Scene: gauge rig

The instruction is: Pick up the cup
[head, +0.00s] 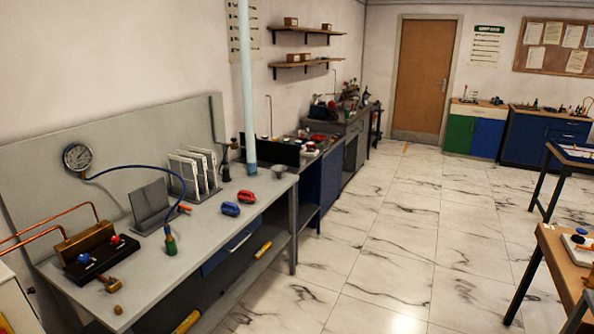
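A small grey cup-like vessel (278,172) stands upright near the far right corner of the grey workbench (205,238). It is small in the view, so I cannot make out a handle or its inside. Nothing touches it that I can see. Neither of my grippers shows in the head view.
The tiled floor (390,235) is clear.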

